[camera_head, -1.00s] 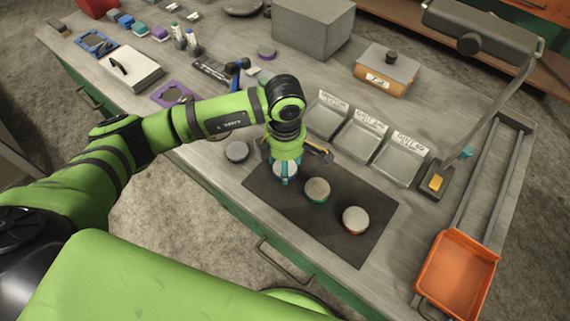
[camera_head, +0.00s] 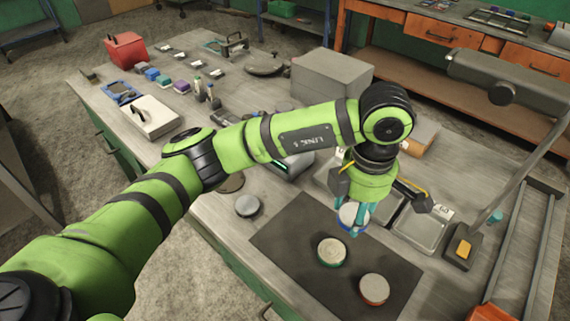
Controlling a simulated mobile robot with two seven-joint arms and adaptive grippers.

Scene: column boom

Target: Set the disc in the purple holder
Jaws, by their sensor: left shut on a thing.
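My left gripper (camera_head: 353,226) is shut on a disc (camera_head: 351,213) with a pale top and a blue rim. It holds the disc over the far edge of the dark mat (camera_head: 290,236), apparently raised above it. A green-rimmed disc (camera_head: 331,252) and a red-rimmed disc (camera_head: 374,289) lie on the mat. The purple holder cannot be seen now; my left arm appears to cover its place on the table. A blue holder (camera_head: 122,92) lies at the far left of the table. My right gripper is out of view.
Clear trays (camera_head: 420,232) stand just behind the gripper. A grey round piece (camera_head: 248,206) lies left of the mat. A white box (camera_head: 151,117), a red box (camera_head: 125,50) and a large grey block (camera_head: 330,75) stand farther back. A lamp arm (camera_head: 520,150) reaches in at right.

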